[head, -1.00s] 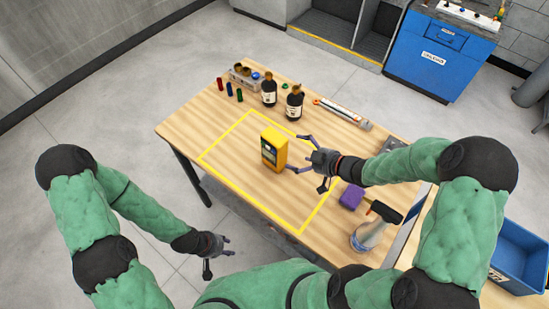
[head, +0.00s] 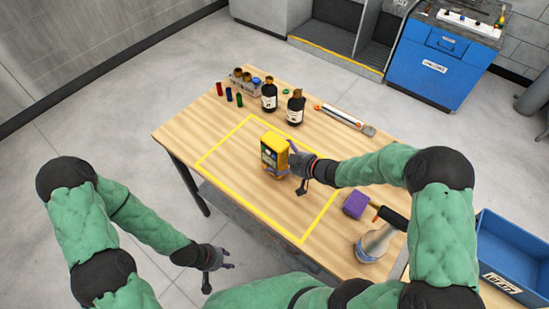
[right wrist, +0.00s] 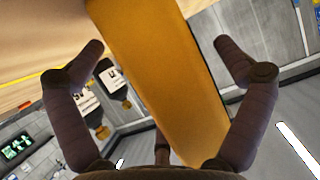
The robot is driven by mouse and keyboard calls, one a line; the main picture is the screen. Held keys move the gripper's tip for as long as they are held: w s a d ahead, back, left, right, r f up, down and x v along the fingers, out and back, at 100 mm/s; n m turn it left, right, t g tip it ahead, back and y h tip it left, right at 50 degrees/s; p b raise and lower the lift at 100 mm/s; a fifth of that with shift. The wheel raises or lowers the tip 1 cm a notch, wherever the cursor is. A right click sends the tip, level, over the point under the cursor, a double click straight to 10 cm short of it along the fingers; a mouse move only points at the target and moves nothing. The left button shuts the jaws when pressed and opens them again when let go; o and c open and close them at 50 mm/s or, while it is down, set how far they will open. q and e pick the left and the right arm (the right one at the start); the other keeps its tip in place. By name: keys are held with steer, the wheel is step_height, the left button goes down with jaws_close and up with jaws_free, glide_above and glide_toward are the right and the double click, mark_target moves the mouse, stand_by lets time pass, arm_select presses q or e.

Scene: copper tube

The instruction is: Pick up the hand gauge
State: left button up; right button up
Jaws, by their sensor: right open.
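The hand gauge is a yellow box-shaped device (head: 273,148) with a dark screen face, standing upright inside the yellow outline on the table. My right gripper (head: 281,165) is at its right side in the head view, with its open fingers reaching around it. In the right wrist view the gauge's plain yellow body (right wrist: 160,80) fills the space between the two spread fingers, with a visible gap on the left; contact on either side is not clear. My left gripper (head: 230,259) hangs open and empty off the table's near left edge.
Two dark bottles (head: 295,108), small coloured cylinders (head: 229,95) and a grey holder (head: 246,82) stand at the table's back. A long tool (head: 345,119) lies behind my right arm. A purple sponge (head: 355,204) and spray bottle (head: 377,240) are at right. The outline's left part is clear.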

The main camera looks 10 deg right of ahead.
mark_target(268, 151)
steer(key=shift+x, duration=0.85)
steer(key=shift+r, duration=0.1)
steer(key=c, duration=1.6)
steer(key=shift+r, duration=0.1)
steer(key=shift+w+r, duration=0.1)
steer(key=shift+r, duration=0.2)
steer(key=s+a+r+p, duration=0.1)
steer(key=r, duration=0.1)
steer(key=a+r+p, duration=0.1)
steer(key=r, duration=0.2)
steer(key=s+a+r+p, duration=0.1)
steer(key=r, duration=0.2)
steer(key=shift+s+a, duration=0.3)
steer(key=s+a+r, duration=0.1)
steer(key=s+a, duration=0.1)
steer(key=s+a+r, duration=0.1)
steer(key=s+a, duration=0.1)
steer(key=a, duration=0.1)
steer(key=s+a+r, duration=0.1)
steer(key=a+r, duration=0.1)
steer(key=shift+s+a+r+p, duration=0.15)
steer(key=shift+s+a+p, duration=0.15)
steer(key=shift+s, duration=0.1)
